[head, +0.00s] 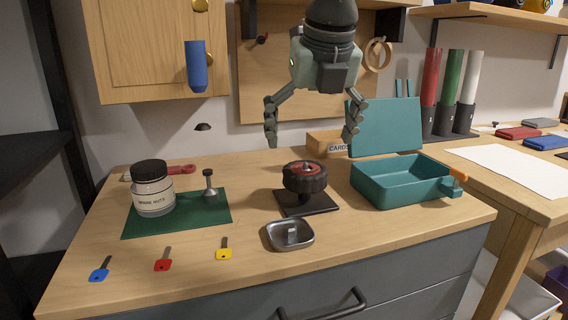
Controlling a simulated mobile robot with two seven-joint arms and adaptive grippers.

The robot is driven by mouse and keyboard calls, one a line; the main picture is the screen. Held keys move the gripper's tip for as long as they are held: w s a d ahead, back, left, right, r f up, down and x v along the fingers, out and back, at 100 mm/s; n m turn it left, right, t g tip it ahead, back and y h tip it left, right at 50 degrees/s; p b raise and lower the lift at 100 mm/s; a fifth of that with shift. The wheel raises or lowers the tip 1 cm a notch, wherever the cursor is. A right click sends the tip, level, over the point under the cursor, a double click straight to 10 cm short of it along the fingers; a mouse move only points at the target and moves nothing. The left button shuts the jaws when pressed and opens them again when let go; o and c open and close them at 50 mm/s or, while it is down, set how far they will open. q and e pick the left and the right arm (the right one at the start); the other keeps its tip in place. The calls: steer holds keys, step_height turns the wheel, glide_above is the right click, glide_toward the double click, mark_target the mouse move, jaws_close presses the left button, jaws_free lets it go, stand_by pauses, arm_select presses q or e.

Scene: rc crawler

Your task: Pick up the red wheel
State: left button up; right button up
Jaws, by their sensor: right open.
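The wheel (304,181) is a black tyre with a red hub, lying flat on a small dark stand (306,205) near the middle of the bench top. My right gripper (311,140) hangs from above, over and a little behind the wheel in the picture. Its two fingers are spread wide and empty, pointing down, apart from the wheel. My left gripper does not show in the head view.
A teal open box (395,190) stands right of the wheel, its lid raised. A metal dish (290,234) lies in front. A lidded jar (152,190) and a small dark tool (209,187) stand on a green mat (180,225) at left. Several coloured keys lie along the front.

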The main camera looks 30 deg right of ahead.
mark_target(306, 170)
steer(key=shift+w+f, duration=0.2)
steer(key=shift+d+f, duration=0.1)
steer(key=shift+f, duration=0.25)
steer(key=x, duration=0.5)
steer(key=shift+s+f+p, duration=0.1)
steer(key=shift+f+p, duration=0.2)
steer(key=shift+p, duration=0.1)
steer(key=shift+f, duration=0.3)
steer(key=shift+w, duration=0.2)
steer(key=c, duration=1.2)
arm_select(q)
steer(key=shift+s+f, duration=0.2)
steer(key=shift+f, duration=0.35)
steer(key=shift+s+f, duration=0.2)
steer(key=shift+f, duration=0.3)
arm_select(e)
steer(key=shift+c, duration=0.2)
